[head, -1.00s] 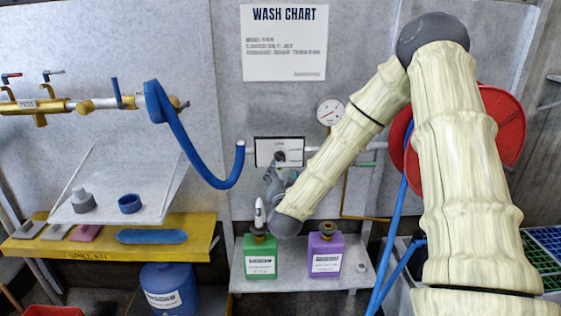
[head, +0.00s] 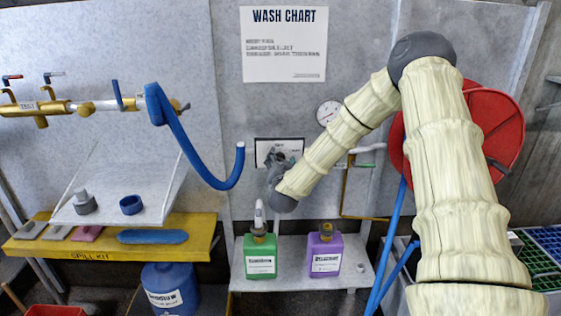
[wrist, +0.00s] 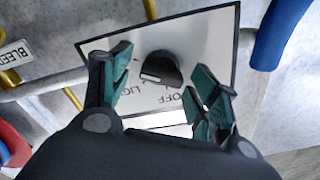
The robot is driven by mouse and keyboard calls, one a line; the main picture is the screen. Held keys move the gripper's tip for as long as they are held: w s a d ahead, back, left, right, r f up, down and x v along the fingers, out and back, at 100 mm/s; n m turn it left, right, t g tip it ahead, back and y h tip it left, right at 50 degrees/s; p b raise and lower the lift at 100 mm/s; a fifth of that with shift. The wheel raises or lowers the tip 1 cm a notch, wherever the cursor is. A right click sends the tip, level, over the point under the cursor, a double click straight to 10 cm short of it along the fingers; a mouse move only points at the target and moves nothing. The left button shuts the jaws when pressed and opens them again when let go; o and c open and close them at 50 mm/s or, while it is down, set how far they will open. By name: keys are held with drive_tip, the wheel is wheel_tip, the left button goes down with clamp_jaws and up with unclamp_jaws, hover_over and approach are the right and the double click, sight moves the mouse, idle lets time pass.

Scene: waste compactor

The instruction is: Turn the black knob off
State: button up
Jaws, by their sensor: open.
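The black knob (wrist: 161,70) sits on a white panel (wrist: 203,42) with a dark border in the wrist view. The panel carries printed words, one reading OFF. My gripper (wrist: 160,90) is open, with one green-padded finger on each side of the knob and gaps between; I cannot tell if the tips reach its depth. In the head view my gripper (head: 277,164) is in front of the panel (head: 292,146) on the wall and hides most of the knob.
A blue hose (head: 200,160) hangs left of the panel. A pressure gauge (head: 328,113) and red reel (head: 480,130) are to the right. Green (head: 260,262) and purple (head: 325,256) bottles stand on a shelf below. A wash chart (head: 284,45) hangs above.

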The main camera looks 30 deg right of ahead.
drive_tip(key=shift+c, duration=0.2)
drive_tip(key=c, duration=1)
